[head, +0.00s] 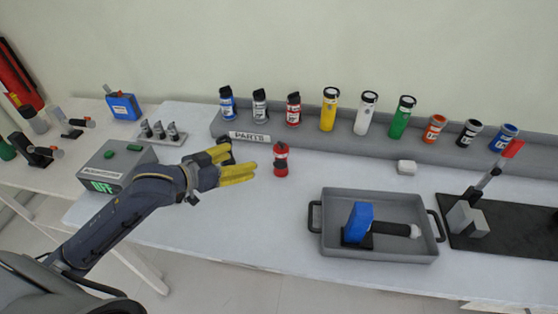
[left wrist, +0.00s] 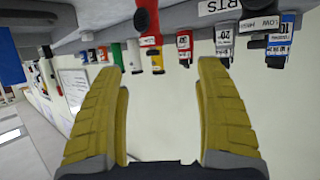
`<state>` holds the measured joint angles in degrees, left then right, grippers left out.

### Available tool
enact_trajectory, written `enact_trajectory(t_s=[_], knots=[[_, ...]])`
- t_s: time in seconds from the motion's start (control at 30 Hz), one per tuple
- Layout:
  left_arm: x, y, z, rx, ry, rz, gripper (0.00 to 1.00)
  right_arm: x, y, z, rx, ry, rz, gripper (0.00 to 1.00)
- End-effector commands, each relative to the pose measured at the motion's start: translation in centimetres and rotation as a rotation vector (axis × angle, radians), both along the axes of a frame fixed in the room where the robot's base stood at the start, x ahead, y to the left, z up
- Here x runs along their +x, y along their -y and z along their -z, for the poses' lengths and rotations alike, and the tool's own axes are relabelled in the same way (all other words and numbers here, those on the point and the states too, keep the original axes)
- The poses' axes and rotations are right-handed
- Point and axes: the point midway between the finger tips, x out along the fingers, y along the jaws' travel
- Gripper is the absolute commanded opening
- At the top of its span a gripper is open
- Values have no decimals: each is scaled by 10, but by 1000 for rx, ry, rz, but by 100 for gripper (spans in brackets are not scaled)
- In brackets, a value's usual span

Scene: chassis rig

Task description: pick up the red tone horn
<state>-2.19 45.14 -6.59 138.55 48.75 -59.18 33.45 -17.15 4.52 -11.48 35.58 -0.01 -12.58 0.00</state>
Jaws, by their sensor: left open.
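A red horn-like item with a dark band (head: 281,160) stands upright on the white table in front of the parts rack. Another red can with a black top (head: 293,108) stands in the rack behind it. My left gripper (head: 238,162) is open with yellow fingers, just left of the red item on the table and apart from it. In the left wrist view the red item (left wrist: 147,22) appears upside down, beyond and between the open fingers (left wrist: 165,75). Nothing is between the fingers. My right gripper is not in view.
The grey parts rack (head: 340,140) holds several coloured cans along the wall. A grey tray (head: 400,205) with a blue-headed tool stands right of the red item. A grey control box (head: 115,165) is at left.

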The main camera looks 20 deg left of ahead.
Motion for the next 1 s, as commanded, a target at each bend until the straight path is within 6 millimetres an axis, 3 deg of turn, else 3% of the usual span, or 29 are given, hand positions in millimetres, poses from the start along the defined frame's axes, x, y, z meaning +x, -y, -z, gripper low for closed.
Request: enact_trajectory(t_s=[0.17,0.7,1.0], knots=[[-1,16,6,-1,-16,24,72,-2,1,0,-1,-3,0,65],[74,54,41,0,-14,23,72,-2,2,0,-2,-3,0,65],[90,62,49,2,-15,23,72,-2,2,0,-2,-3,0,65]])
